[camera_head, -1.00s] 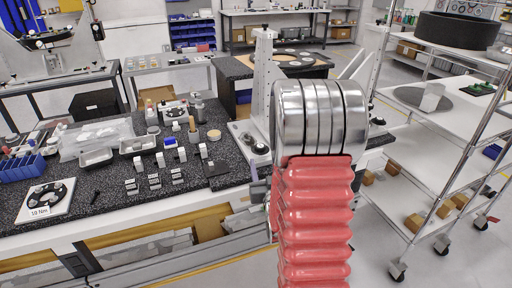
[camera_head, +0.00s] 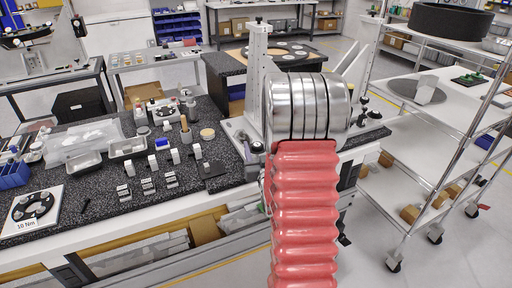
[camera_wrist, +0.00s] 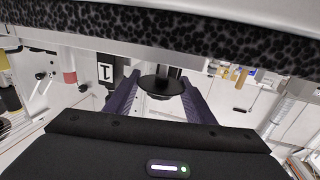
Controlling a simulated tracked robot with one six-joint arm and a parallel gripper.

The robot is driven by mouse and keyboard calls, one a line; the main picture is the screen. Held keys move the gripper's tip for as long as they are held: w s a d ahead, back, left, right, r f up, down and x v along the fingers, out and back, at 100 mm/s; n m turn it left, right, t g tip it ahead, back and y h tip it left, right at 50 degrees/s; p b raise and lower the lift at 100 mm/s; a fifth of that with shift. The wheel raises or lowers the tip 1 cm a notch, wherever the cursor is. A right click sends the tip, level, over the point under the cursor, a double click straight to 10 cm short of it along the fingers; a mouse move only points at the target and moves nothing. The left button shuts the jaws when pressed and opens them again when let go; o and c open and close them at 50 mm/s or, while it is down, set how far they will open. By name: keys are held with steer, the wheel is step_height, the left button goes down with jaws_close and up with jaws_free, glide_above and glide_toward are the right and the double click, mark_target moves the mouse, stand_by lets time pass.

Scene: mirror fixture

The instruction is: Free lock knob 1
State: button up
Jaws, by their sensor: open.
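A black round knob (camera_wrist: 162,84) with a dark stem shows in the wrist view, just right of a plate marked "1" (camera_wrist: 105,72). My gripper (camera_wrist: 161,78) has its two dark purple fingers spread apart, one on each side of the knob. The knob lies between or just beyond the fingertips in the picture. I see no clear contact, and the depth gap cannot be told. In the head view my gripper is hidden behind my arm. A grey upright fixture (camera_head: 259,75) stands on the bench behind my arm there.
A speckled edge (camera_wrist: 160,32) crosses the top of the wrist view, close to my gripper. A wire-shelf cart (camera_head: 405,145) stands to the right.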

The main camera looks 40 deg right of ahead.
steer(key=shift+c, duration=0.5)
steer(key=c, duration=1)
steer(key=shift+o, duration=0.2)
steer(key=shift+n+t+y, duration=0.4)
steer(key=shift+n+y, duration=0.3)
steer(key=shift+y, duration=0.1)
steer(key=shift+n+t+y, duration=0.7)
steer(key=shift+n+y, duration=0.8)
steer(key=shift+y, duration=0.8)
steer(key=shift+n+y, duration=1.1)
steer(key=shift+y, duration=0.7)
steer(key=shift+n+y, duration=1.1)
steer(key=shift+y, duration=0.7)
steer(key=shift+n+g+y, duration=0.3)
steer(key=shift+y, duration=0.1)
